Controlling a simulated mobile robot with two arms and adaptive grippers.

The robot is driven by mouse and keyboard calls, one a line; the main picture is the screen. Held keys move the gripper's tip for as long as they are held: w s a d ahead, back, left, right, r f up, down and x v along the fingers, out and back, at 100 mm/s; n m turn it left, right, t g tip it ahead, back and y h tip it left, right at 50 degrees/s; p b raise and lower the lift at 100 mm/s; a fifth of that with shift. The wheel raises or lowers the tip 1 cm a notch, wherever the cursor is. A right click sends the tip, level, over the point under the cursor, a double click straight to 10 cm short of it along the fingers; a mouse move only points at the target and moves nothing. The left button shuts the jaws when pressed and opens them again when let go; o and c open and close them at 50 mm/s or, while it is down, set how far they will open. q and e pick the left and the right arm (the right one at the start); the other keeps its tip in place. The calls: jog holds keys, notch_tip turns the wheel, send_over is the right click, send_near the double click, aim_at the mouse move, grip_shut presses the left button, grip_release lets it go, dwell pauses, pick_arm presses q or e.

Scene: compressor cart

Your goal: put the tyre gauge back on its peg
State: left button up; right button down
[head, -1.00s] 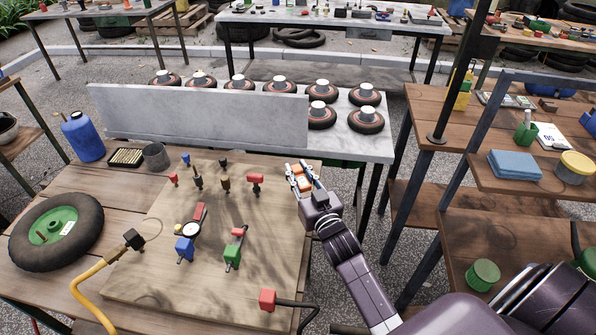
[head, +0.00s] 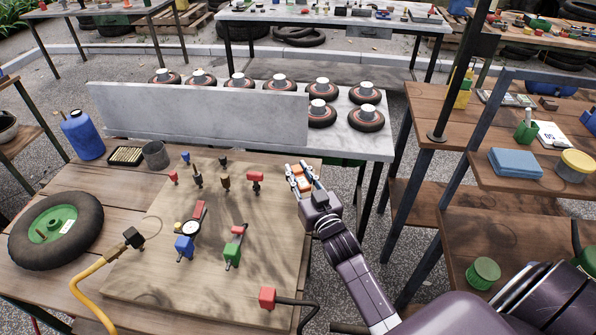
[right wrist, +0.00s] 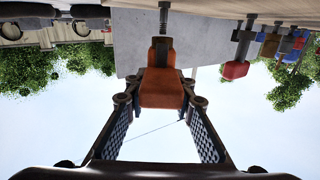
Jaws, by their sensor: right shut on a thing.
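A round white dial with a red part (head: 190,228), which looks like the tyre gauge, is on the light wooden board (head: 140,275), left of the board's middle. My right gripper (head: 299,178) is at the board's far right corner, well to the right of the dial. It is shut on an orange block (head: 303,184). In the right wrist view the fingertips grip both sides of the orange block (right wrist: 161,88), and a threaded grey stem runs from it towards the board. Whether the stem touches the board is unclear. My left gripper is not in view.
A red-headed tool (head: 255,178) stands just left of my right gripper. Blue (head: 184,246) and green (head: 233,254) pieces are nearer. A grey upright panel (head: 200,115) stands behind the board. A wheel (head: 57,231) lies at the left. A shelf unit (head: 440,170) is at the right.

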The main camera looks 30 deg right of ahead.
jog(key=shift+f+b, duration=0.4)
jog(key=shift+f, duration=0.3)
jog(key=c, duration=1.5)
grip_release()
jog(key=shift+c, duration=0.2)
jog(key=s+a, duration=0.1)
jog(key=s, duration=1.1)
jog(key=shift+a, duration=0.25)
